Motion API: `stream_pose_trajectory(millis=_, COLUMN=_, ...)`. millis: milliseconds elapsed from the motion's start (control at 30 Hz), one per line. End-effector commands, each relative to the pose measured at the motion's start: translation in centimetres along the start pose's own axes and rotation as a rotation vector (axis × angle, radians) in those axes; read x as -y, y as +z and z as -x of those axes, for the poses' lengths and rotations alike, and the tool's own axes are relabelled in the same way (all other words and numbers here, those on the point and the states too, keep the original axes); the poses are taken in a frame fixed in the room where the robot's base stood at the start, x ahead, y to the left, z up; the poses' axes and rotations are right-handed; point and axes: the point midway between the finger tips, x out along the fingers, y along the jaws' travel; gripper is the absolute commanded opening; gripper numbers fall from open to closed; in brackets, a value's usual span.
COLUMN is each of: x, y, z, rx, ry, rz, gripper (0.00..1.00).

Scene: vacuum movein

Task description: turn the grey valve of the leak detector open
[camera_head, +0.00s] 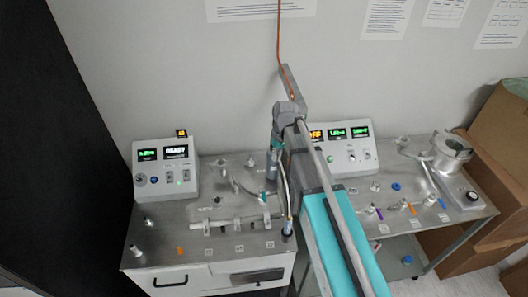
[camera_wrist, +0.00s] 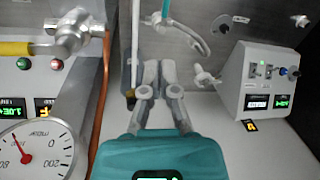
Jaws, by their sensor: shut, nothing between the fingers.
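The leak detector console (camera_head: 166,167) has a READY display and sits at the back of the left bench. In the wrist view it appears inverted at the right (camera_wrist: 272,85). A small grey lever-like fitting (camera_wrist: 205,77) is beside it, apart from my fingers; it looks like the grey valve, but I cannot tell its setting. My gripper (camera_wrist: 161,72) is shut and empty, with its two fingers side by side. In the head view my gripper (camera_head: 271,170) hangs above the back right of the left bench, partly hidden by my arm.
A clear hose (camera_wrist: 190,35) with a teal end is close to my fingertips. A dial gauge (camera_wrist: 35,150) and a copper pipe (camera_wrist: 100,95) are at the left in the wrist view. A second console (camera_head: 343,148) stands behind my arm.

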Motion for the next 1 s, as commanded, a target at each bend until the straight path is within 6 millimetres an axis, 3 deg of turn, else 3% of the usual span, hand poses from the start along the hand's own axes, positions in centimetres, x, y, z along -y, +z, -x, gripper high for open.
stream_pose_trajectory(millis=267, x=-3.7, y=5.6, z=0.4, rx=-0.012, ry=0.034, rz=-0.113, gripper=0.0)
stream_pose_trajectory(millis=633, x=-8.8, y=15.1, z=0.6, rx=-0.03, ry=0.093, rz=-0.31, gripper=0.0)
stream_pose_trajectory(millis=800, x=-10.6, y=19.2, z=-1.0, rx=-0.037, ry=0.119, rz=-0.395, gripper=0.0)
stream_pose_trajectory(millis=1000, x=-11.7, y=20.7, z=-3.4, rx=-0.04, ry=0.132, rz=-0.433, gripper=0.0)
